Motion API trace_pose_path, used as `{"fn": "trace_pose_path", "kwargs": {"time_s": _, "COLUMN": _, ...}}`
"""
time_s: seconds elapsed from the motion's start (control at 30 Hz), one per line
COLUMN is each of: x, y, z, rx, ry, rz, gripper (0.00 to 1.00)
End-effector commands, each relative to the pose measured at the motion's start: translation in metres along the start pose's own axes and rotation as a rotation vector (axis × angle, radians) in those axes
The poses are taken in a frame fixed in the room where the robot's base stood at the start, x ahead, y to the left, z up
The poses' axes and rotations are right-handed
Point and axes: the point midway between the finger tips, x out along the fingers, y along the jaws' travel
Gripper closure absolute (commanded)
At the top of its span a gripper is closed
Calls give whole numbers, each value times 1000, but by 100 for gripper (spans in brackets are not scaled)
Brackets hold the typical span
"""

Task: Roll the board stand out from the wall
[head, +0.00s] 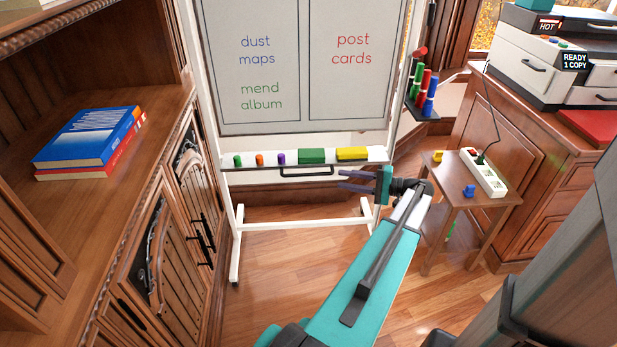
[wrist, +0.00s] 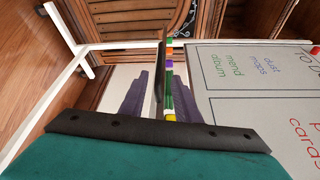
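The board stand (head: 236,225) is a white frame on feet, holding a board (head: 303,60) with handwritten lists; the board also shows turned sideways in the wrist view (wrist: 250,85). Its white tray (head: 220,161) carries markers, a green block and a yellow block. A dark handle (head: 306,174) hangs under the tray. My gripper (head: 340,180) is at the tray's right part, its two dark fingers pointing left, tips close to the handle's right end. In the wrist view the fingers (wrist: 158,95) are apart, with the tray edge beyond. Contact with the handle cannot be told.
A bookcase with blue and red books (head: 90,140) stands left, close to the stand. A small wooden table (head: 440,190) with a power strip (head: 484,173) stands right, before a cabinet (head: 520,150). Wooden floor (head: 290,265) is clear in front of the stand.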

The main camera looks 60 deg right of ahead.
Motion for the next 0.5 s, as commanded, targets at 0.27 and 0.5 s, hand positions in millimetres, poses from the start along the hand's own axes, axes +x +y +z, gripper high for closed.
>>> {"fn": "trace_pose_path", "kwargs": {"time_s": 0.27, "x": 6, "y": 1, "z": -1, "rx": 1, "ry": 2, "rz": 0, "gripper": 71}}
{"fn": "trace_pose_path", "kwargs": {"time_s": 0.5, "x": 32, "y": 1, "z": 0, "rx": 1, "ry": 2, "rz": 1, "gripper": 71}}
